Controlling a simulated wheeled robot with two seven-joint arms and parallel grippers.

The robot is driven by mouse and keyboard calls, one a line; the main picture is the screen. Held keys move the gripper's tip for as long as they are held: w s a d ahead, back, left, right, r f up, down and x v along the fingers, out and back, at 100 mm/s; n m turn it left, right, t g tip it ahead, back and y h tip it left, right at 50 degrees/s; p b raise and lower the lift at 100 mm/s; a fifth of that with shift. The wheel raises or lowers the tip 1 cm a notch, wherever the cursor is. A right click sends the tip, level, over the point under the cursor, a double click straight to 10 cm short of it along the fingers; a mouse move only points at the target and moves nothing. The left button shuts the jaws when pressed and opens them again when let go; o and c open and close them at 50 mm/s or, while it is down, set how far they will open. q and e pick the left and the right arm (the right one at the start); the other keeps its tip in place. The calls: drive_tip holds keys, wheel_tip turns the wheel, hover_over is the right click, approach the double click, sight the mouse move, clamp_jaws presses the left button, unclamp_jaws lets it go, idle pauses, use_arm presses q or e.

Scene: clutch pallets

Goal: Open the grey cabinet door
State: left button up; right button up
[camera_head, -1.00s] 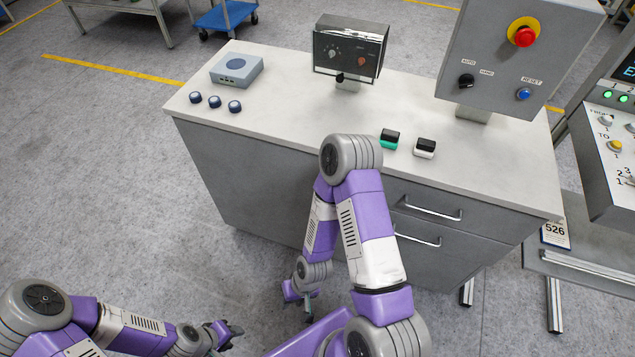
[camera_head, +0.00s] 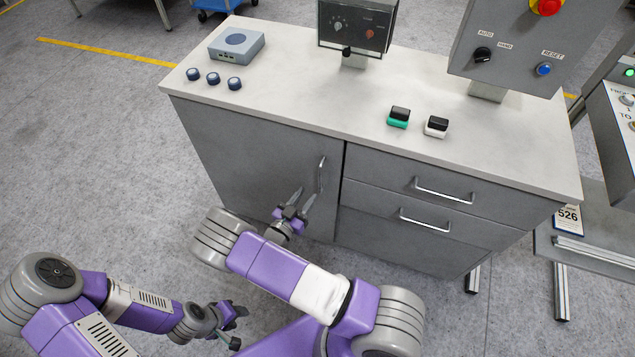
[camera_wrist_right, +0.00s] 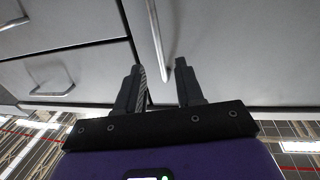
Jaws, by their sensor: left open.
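The grey cabinet door (camera_head: 250,160) is at the left of the cabinet front and looks closed. Its upright bar handle (camera_head: 321,173) is near the door's right edge. My right gripper (camera_head: 303,196) is open, just below and left of the handle in the head view. In the right wrist view the handle (camera_wrist_right: 157,38) comes down from the top and its end lies between the two fingertips of the right gripper (camera_wrist_right: 159,66). The fingers are not closed on it. My left gripper (camera_head: 238,325) is open and empty, low over the floor, away from the cabinet.
Two drawers with bar handles (camera_head: 444,190) are right of the door. The white worktop (camera_head: 290,85) carries a grey box (camera_head: 237,46), round knobs, two small switches and control panels (camera_head: 356,25). A metal stand (camera_head: 600,245) is at the right. Floor left of the cabinet is clear.

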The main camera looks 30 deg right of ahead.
drive_tip(key=b+x, duration=0.1)
drive_tip(key=x, duration=0.6)
drive_tip(key=shift+d, duration=0.15)
clamp_jaws()
